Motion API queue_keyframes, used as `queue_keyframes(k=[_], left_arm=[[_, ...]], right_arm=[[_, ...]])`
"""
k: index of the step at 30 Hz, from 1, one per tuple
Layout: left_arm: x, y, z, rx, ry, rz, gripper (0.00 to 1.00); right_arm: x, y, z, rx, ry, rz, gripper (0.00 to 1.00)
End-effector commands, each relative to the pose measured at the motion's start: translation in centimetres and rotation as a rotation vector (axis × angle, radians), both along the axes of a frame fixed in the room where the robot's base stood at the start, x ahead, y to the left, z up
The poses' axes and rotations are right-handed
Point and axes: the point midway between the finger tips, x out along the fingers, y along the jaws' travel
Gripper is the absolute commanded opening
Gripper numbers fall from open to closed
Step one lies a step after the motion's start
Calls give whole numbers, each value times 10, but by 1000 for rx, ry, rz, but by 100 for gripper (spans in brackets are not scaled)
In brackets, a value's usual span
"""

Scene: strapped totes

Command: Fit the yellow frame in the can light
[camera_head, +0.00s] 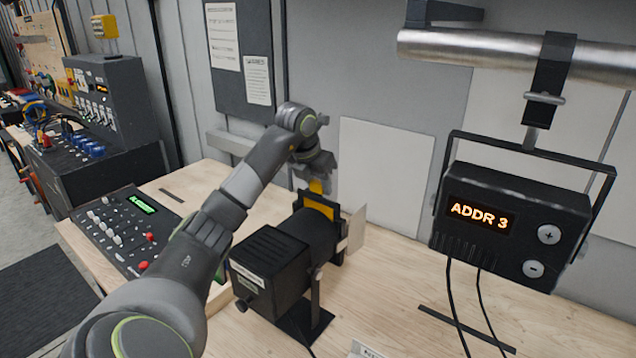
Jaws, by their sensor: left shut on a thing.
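The black can light (276,262) sits on a stand on the wooden table, its front end pointing away to the upper right. The yellow frame (319,205) shows as a yellow edge at the top of the can light's front end. My left gripper (317,178) is above that end and shut on the yellow frame's upper tab. The frame's lower part is hidden by the can light, so I cannot tell how deep it sits. My right gripper is not in view.
A black box reading "ADDR 3" (511,226) hangs from a metal pipe (500,50) at the right, with cables hanging below. A control desk with faders (125,232) lies at the left. The table's right part (400,300) is mostly clear.

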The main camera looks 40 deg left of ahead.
Motion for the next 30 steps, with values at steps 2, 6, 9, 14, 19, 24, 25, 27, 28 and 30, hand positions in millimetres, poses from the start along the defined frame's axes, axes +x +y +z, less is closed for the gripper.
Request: queue_keyframes(k=[2,6,9,14,19,24,25,27,28,30], left_arm=[[0,0,-3,0,0,0,4],[0,0,-6,0,-1,0,4],[0,0,-9,0,-1,0,4],[0,0,-13,0,0,0,4],[0,0,-17,0,0,0,4],[0,0,-22,0,0,0,4],[0,0,-22,0,0,0,4],[0,0,-24,0,0,0,4],[0,0,-25,0,0,0,4],[0,0,-27,0,0,0,4]], right_arm=[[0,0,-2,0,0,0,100],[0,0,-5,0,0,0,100],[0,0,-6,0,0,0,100],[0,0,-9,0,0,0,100],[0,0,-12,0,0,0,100],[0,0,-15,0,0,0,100],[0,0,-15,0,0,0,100],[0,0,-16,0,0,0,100],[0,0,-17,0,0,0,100],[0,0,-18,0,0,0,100]])
